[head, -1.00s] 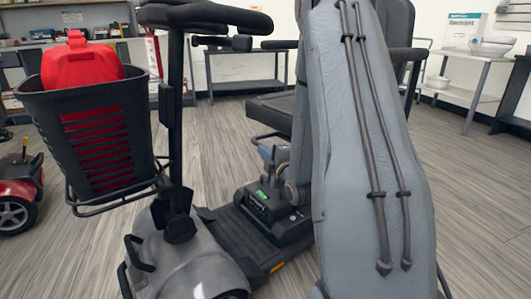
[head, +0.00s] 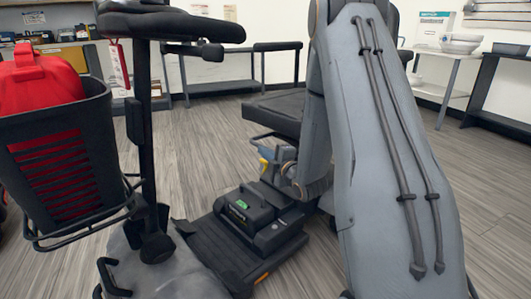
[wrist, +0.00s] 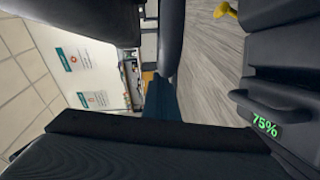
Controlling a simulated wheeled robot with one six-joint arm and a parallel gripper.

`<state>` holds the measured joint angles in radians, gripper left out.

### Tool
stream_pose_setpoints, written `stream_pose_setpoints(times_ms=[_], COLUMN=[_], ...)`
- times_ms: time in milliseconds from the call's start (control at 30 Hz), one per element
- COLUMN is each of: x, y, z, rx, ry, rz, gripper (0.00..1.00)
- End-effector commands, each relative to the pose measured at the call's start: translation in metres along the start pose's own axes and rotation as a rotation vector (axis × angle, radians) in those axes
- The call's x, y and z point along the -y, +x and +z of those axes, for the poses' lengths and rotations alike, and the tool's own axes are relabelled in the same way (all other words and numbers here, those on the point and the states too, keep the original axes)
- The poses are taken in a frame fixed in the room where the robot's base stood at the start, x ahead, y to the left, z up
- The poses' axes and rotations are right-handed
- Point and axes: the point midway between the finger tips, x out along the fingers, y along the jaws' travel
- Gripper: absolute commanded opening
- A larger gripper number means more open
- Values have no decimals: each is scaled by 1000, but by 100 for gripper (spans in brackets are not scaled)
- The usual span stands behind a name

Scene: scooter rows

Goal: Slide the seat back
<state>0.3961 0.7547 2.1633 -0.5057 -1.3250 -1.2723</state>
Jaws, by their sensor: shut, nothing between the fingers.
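The scooter's dark seat (head: 275,108) stands out to the left behind my grey arm, which hides part of it. My gripper (head: 268,154) is just below the seat, small and partly hidden by my wrist. It is shut and holds nothing. A small yellow part (head: 263,162) shows beside it; I cannot tell if they touch. In the wrist view, which is turned on its side, a large dark surface (wrist: 90,152), probably the seat, fills the bottom. A yellow knob (wrist: 225,11) is at the top edge. The black battery box (head: 243,212) has a green readout, 75% in the wrist view.
The scooter's tiller (head: 147,150) rises at the left, with a black basket (head: 60,165) holding a red container (head: 38,82). A dark bench (head: 215,88) stands behind. A side table (head: 440,53) with white bowls (head: 460,43) is at the back right. Open floor lies between.

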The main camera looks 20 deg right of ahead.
Motion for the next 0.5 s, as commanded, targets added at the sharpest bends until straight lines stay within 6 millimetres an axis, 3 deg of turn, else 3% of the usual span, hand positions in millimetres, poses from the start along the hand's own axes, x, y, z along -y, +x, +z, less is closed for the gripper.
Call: stream_pose_setpoints(times_ms=[33,167,367,500], x=[-4,-5,-5,-5], y=[1,-1,-7,-40], z=[9,2,-34,-33], rx=[19,19,8,12], ry=[0,0,0,1], rz=[8,8,3,0], gripper=[0,0,0,0])
